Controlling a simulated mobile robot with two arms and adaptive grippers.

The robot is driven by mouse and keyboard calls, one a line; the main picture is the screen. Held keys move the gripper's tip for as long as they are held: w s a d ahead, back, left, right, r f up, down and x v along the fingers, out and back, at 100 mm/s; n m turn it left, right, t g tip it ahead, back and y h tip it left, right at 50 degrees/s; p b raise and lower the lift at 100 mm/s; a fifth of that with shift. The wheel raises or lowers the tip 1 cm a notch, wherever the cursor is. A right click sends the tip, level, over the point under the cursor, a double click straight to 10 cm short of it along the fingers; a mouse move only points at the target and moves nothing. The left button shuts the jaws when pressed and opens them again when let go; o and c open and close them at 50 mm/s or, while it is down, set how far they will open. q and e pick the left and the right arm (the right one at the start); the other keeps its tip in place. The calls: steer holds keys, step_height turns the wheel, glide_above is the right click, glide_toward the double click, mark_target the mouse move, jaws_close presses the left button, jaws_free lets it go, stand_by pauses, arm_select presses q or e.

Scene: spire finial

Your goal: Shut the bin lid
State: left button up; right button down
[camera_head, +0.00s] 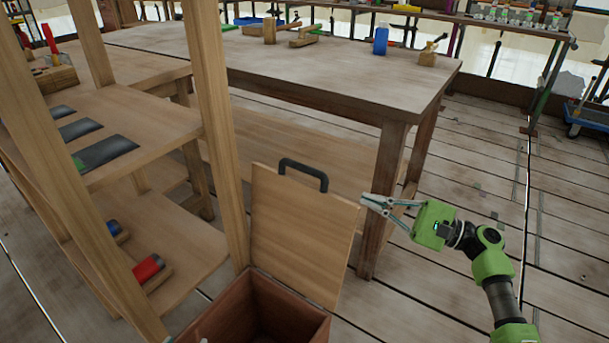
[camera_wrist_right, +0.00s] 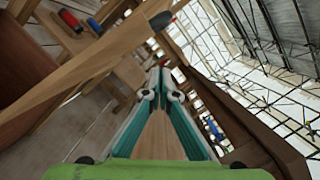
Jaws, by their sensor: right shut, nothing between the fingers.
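The wooden bin (camera_head: 262,312) stands at the bottom middle of the head view, its dark interior showing. Its lid (camera_head: 298,232) stands raised, nearly upright, at the bin's back edge. A black handle (camera_head: 304,172) sits on the lid's top edge. My right gripper (camera_head: 366,203) is at the right of the lid's upper right corner, with its fingers shut and empty. In the right wrist view the gripper's fingers (camera_wrist_right: 160,75) point forward close to a wooden board; I cannot tell if they touch the lid. My left gripper is not in view.
A wooden shelf rack (camera_head: 155,190) stands close to the left of the bin, with red and blue items on it. A large workbench (camera_head: 340,75) stands behind the lid, its leg near my right gripper.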

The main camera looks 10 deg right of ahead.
mark_target(328, 179)
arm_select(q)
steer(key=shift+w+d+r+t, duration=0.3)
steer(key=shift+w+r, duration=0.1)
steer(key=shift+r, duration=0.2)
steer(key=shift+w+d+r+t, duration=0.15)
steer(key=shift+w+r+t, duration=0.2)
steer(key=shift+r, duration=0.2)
arm_select(e)
steer(key=w+a+r, duration=0.1)
steer(key=a, duration=0.2)
steer(key=w+a+r, duration=0.1)
steer(key=a+r, duration=0.1)
steer(key=a, duration=0.1)
steer(key=w+a+r, duration=0.1)
steer(key=a+r, duration=0.1)
steer(key=a, duration=0.1)
steer(key=shift+w+a, duration=0.25)
